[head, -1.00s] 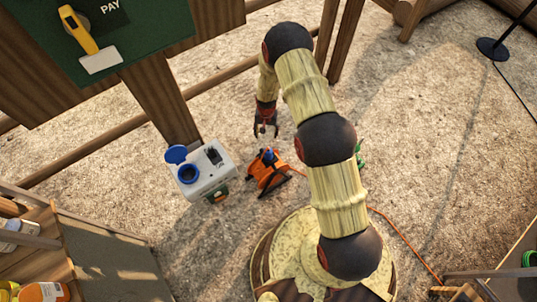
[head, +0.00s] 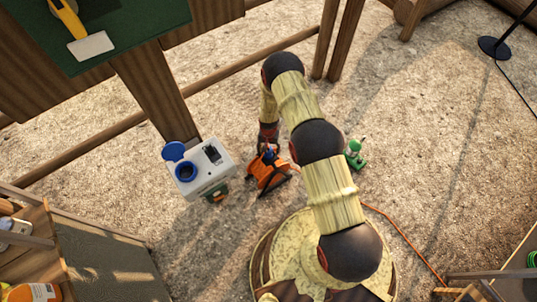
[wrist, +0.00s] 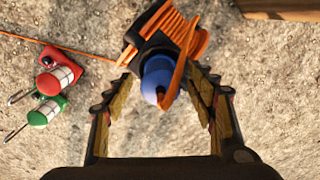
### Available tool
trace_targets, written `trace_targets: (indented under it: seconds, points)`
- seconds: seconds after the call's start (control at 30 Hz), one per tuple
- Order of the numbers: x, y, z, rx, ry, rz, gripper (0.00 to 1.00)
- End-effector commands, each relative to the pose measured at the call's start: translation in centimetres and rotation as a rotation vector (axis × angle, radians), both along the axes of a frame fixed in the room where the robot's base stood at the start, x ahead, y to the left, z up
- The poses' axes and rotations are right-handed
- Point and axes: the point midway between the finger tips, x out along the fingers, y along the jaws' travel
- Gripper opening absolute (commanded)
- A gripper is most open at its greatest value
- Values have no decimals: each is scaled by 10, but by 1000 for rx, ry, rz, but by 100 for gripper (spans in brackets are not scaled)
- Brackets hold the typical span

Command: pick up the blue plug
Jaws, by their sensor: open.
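The blue plug (wrist: 157,72) is at the end of an orange cable and sits at the near side of the orange cable reel (wrist: 176,30). In the head view the plug (head: 269,154) shows as a small blue spot on top of the reel (head: 266,175), partly hidden by my gripper. My gripper (wrist: 160,82) is open, with its fingers on either side of the plug in the wrist view. In the head view my gripper (head: 268,147) is right at the plug. I cannot tell whether the fingers touch it.
A white box with blue socket covers (head: 203,180) stands left of the reel. An orange cable (head: 405,238) runs along the ground. Open gravel lies to the right.

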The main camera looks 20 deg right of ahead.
Motion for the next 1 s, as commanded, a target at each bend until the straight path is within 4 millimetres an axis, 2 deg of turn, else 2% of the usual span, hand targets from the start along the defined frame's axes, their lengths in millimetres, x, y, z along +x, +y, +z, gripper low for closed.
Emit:
trace_targets:
  seconds: [0.27, 1.0]
  points:
    - [1, 0, -3, 0, -2, 0, 55]
    - [1, 0, -3, 0, -1, 0, 13]
